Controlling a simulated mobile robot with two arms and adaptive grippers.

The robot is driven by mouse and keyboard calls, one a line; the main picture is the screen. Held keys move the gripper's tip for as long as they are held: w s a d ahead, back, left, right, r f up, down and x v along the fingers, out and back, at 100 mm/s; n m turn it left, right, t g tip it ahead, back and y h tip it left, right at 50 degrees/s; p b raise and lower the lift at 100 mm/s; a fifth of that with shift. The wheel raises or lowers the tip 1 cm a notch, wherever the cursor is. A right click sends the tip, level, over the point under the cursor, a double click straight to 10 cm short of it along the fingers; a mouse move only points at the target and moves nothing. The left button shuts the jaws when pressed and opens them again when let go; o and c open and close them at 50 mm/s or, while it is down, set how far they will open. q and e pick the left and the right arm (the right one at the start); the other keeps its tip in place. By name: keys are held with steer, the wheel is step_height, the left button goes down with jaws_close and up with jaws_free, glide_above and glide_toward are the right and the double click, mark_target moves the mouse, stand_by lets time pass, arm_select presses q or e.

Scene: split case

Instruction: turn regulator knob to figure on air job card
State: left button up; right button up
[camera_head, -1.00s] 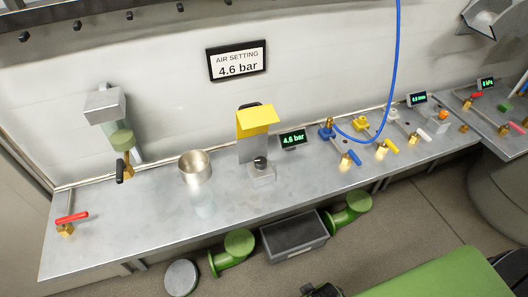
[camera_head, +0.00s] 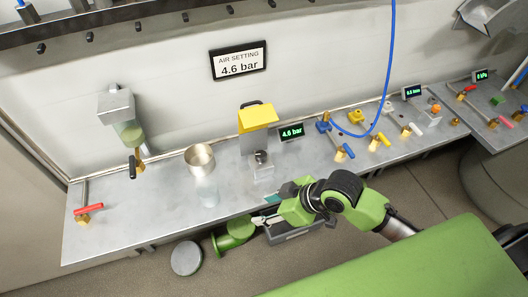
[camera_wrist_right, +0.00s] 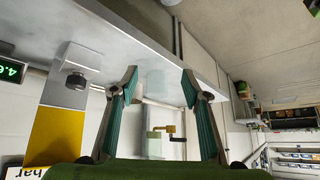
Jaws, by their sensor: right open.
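The air job card (camera_head: 239,62) on the back wall reads "AIR SETTING 4.6 bar". The regulator knob (camera_head: 261,156) is a small black knob on a grey block, in front of a grey unit with a yellow top (camera_head: 257,117). The green display (camera_head: 291,132) beside it reads 4.6 bar. My right gripper (camera_head: 264,208) is open and empty near the bench's front edge, below and apart from the knob. In the right wrist view the knob (camera_wrist_right: 76,80) is left of my open fingers (camera_wrist_right: 158,85). My left gripper is not in view.
A metal cup (camera_head: 200,160) stands left of the knob. Several coloured valve handles and a blue hose (camera_head: 388,70) are to the right. A red-handled valve (camera_head: 88,209) is at the bench's left end. A grey bin (camera_head: 290,236) is below the front edge.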

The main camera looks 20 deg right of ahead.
steer(key=w+d+r+n, duration=0.1)
steer(key=w+d+r, duration=0.1)
steer(key=w+d, duration=0.25)
steer(key=m+t, duration=0.1)
glide_toward(262, 155)
steer(key=shift+y, duration=0.4)
steer(key=p+x, duration=0.1)
steer(key=x, duration=0.1)
steer(key=p+x, duration=0.1)
steer(key=x, duration=0.2)
steer(key=p+x, duration=0.1)
steer(key=x, duration=0.1)
steer(key=shift+w+d+f, duration=0.2)
steer(key=shift+w+f, duration=0.05)
steer(key=shift+f, duration=0.15)
steer(key=shift+x, duration=0.8)
steer(key=c, duration=1.1)
steer(key=shift+s, duration=0.1)
